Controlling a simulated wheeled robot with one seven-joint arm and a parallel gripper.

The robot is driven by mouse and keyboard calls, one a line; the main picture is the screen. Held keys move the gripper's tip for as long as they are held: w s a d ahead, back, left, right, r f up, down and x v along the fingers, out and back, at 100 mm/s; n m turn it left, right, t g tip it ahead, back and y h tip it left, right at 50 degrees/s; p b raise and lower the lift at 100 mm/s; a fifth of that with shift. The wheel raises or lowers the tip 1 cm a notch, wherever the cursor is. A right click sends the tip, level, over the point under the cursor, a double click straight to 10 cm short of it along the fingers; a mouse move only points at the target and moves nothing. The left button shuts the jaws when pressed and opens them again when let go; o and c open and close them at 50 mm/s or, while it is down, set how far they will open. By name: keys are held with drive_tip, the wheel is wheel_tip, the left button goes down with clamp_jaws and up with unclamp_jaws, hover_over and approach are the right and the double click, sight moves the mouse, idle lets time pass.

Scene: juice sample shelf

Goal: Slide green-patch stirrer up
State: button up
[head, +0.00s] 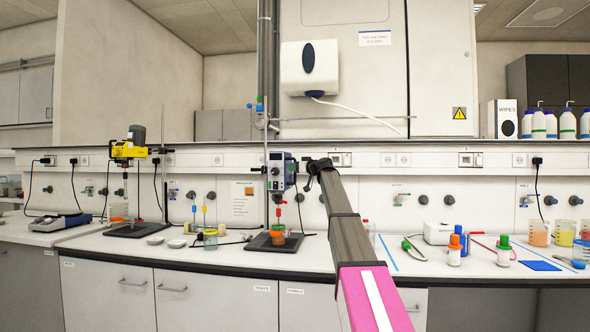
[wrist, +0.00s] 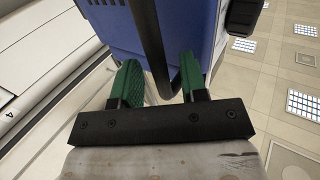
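A blue-and-grey overhead stirrer (head: 282,175) is mounted on an upright stand rod (head: 266,140) in the middle of the bench, above an orange-rimmed beaker (head: 278,234). A yellow stirrer (head: 128,151) hangs on another stand at the left. I cannot make out a green patch on either one. My gripper (head: 310,172) is at the right side of the blue stirrer. In the wrist view my gripper (wrist: 160,82) has its two green fingers apart, below the stirrer's blue body (wrist: 190,28). A black bar (wrist: 150,45) runs down between the fingers, with a gap showing at the right finger.
The blue stirrer's stand has a dark base plate (head: 273,242) on the bench. Small white dishes (head: 176,243) and a beaker (head: 210,238) stand to its left. Bottles with orange (head: 454,250) and green caps (head: 503,251) stand to the right. A wall dispenser (head: 310,69) hangs above.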

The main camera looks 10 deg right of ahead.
drive_tip(key=shift+w+a, duration=0.25)
drive_tip(key=shift+w, duration=0.05)
clamp_jaws()
wheel_tip(320, 180, up, 17)
drive_tip(key=shift+r, duration=0.2)
idle(0.5)
drive_tip(key=shift+r, duration=0.15)
drive_tip(key=shift+c, duration=0.5)
unclamp_jaws()
drive_tip(key=shift+o, duration=0.5)
